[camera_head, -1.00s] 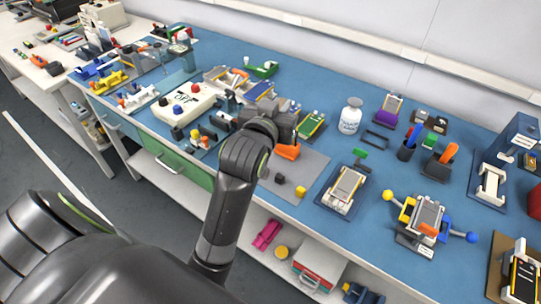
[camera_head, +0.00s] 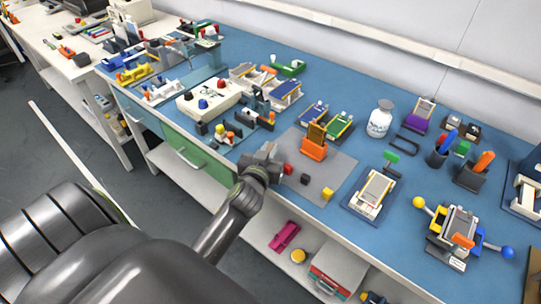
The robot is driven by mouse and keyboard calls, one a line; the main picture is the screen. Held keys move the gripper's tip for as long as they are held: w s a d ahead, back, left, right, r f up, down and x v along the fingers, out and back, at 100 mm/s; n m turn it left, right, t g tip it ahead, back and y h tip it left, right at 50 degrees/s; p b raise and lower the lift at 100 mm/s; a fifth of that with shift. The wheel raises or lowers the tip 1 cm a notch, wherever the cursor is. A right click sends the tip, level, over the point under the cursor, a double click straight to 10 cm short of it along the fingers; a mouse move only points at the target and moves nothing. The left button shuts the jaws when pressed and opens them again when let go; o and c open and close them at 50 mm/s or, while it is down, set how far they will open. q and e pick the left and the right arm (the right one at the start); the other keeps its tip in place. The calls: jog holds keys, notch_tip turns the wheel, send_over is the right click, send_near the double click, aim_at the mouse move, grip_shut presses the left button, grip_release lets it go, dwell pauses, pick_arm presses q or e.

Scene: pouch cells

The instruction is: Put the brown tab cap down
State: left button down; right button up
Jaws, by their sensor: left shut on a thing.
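My left gripper (camera_head: 272,158) is over the near left corner of the grey mat (camera_head: 340,163), low by the bench's front edge. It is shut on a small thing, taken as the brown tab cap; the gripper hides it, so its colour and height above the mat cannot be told. A small red block (camera_head: 288,169) shows right beside the fingers. A dark block (camera_head: 305,179) and a yellow block (camera_head: 327,193) lie farther right on the mat. An orange holder (camera_head: 313,150) stands behind them with a brown upright plate (camera_head: 316,132) in it. My right gripper is not in view.
A white cell fixture (camera_head: 373,192) stands right of the mat, and a clamp with yellow and blue knobs (camera_head: 455,233) farther right. A cream box with knobs (camera_head: 205,101) stands left. A white jar (camera_head: 380,118) is behind. The mat's right part is mostly clear.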

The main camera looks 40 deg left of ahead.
pick_arm(q)
jog(key=shift+f, duration=1)
jog(key=c, duration=1.4)
grip_release()
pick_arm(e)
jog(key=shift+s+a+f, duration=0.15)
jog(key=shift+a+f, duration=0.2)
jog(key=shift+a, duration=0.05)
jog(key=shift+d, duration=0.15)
pick_arm(q)
jog(key=shift+s, duration=0.1)
jog(key=v, duration=1.2)
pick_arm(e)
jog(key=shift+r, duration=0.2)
